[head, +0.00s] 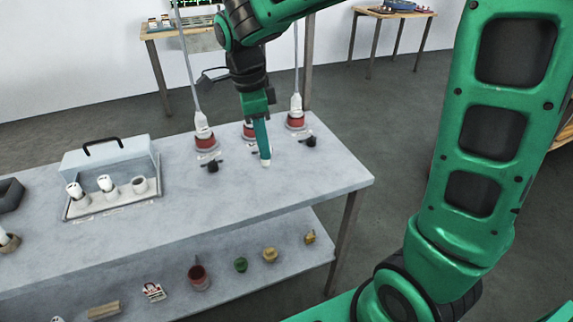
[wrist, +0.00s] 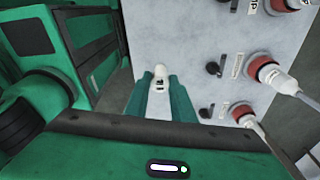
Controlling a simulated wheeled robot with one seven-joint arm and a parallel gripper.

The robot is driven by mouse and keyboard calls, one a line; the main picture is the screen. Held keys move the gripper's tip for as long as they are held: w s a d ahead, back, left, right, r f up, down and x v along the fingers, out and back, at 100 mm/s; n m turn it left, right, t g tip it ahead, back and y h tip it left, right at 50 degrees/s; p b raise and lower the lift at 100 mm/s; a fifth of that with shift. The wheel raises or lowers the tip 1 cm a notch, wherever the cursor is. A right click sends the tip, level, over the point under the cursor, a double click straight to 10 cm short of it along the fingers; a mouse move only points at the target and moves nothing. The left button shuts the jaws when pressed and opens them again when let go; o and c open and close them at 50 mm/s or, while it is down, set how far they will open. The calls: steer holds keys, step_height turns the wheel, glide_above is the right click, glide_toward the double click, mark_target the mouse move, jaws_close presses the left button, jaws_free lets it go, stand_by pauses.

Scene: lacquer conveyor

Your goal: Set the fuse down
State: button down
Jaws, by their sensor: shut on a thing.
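My gripper (head: 263,150) points down over the right part of the grey worktop (head: 330,180), in front of the red sockets. Its teal fingers are shut on a small white fuse (head: 266,163). In the wrist view the fuse (wrist: 159,75) shows between the fingertips (wrist: 161,88), its rounded end sticking out past them. The fuse is close over the worktop; I cannot tell whether it touches.
Red sockets with plugs and cables (head: 205,140) stand behind, with black knobs (head: 212,166) in front of them. At left a grey holder (head: 112,208) has two white fuses (head: 106,183) and an empty cup (head: 140,185).

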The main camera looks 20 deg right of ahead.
steer(key=shift+s+d+f, duration=0.1)
steer(key=shift+d+f, duration=0.9)
steer(key=shift+f, duration=0.3)
steer(key=shift+s+d+f, duration=0.15)
steer(key=shift+d+f, duration=0.85)
steer(key=shift+f, duration=0.35)
steer(key=shift+s+d+f, duration=0.1)
steer(key=shift+d+f, duration=0.9)
steer(key=shift+f, duration=0.3)
steer(key=shift+f, duration=0.1)
steer(key=c, duration=1.5)
jaws_free()
